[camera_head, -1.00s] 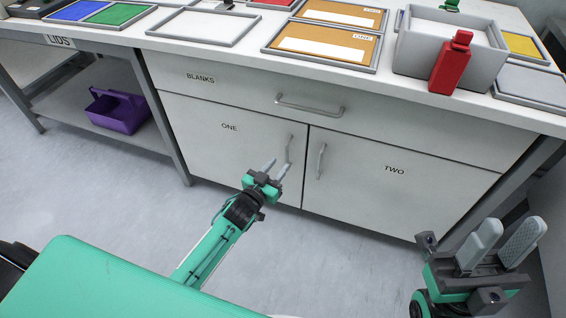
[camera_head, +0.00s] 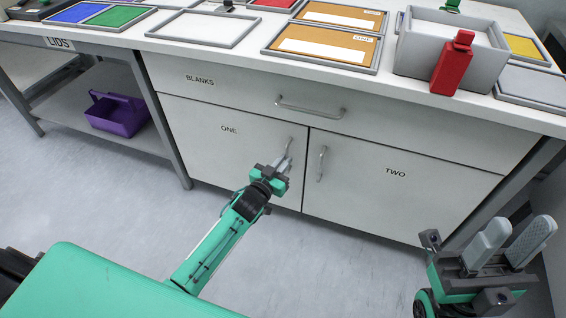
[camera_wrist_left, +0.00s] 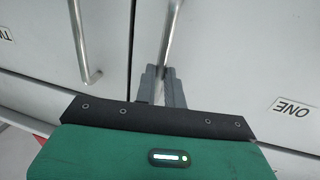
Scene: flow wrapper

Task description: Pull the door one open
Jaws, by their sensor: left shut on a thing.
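Door one (camera_head: 228,150) is a white cabinet door labelled ONE, at the left under the counter, and it stands closed. Its metal bar handle (camera_head: 290,146) is near the door's right edge. My left gripper (camera_head: 285,162) is at this handle with its fingers shut on it. In the left wrist view the two grey fingertips (camera_wrist_left: 161,75) close around the lower part of the handle (camera_wrist_left: 172,35). Door one's label (camera_wrist_left: 292,107) shows at the right there. My right gripper (camera_head: 508,245) is at the lower right, open and empty, with its fingers apart.
Door two (camera_head: 395,190) with its handle (camera_head: 321,163) is right beside door one, closed. The BLANKS drawer (camera_head: 250,95) above is shut. A purple caddy (camera_head: 117,113) sits on the shelf at left. The counter holds trays and a red bottle (camera_head: 453,63). The floor before the doors is clear.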

